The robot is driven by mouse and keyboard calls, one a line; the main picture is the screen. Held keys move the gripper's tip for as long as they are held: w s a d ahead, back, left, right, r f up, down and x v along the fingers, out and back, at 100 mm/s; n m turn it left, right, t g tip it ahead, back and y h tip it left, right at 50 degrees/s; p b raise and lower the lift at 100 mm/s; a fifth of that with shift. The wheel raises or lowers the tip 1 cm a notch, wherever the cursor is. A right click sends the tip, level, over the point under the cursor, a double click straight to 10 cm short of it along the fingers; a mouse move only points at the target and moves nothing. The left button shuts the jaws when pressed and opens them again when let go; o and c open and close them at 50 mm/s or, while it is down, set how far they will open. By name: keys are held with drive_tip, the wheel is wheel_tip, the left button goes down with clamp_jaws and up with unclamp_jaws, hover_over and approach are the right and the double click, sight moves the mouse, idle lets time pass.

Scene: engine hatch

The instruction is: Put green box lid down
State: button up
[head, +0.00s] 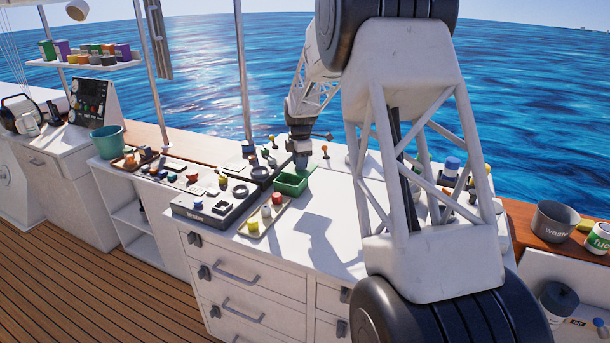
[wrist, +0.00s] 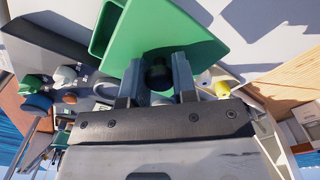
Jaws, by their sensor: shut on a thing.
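My gripper (wrist: 158,78) is shut on the dark round knob (wrist: 158,74) of the green box lid (wrist: 172,28), which fills the top middle of the wrist view. The open green box (wrist: 104,28) shows just beside the lid's left edge in that view. In the head view the green box (head: 291,184) stands on the white worktop, and my gripper (head: 301,163) is right above its back right part. The lid is hard to make out there. I cannot tell whether the lid touches the box.
Several rings and small parts lie to the left. The white worktop (head: 335,205) right of the box is clear up to my arm.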

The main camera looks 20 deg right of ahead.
drive_tip(key=w+d, duration=0.3)
drive_tip(key=w, duration=0.4)
drive_tip(key=w+d, duration=0.4)
drive_tip(key=w, duration=0.3)
drive_tip(key=shift+f, duration=0.3)
drive_tip(key=shift+f, duration=2.55)
drive_tip(key=shift+f, duration=2.5)
drive_tip(key=shift+f, duration=0.1)
drive_tip(key=o, duration=0.9)
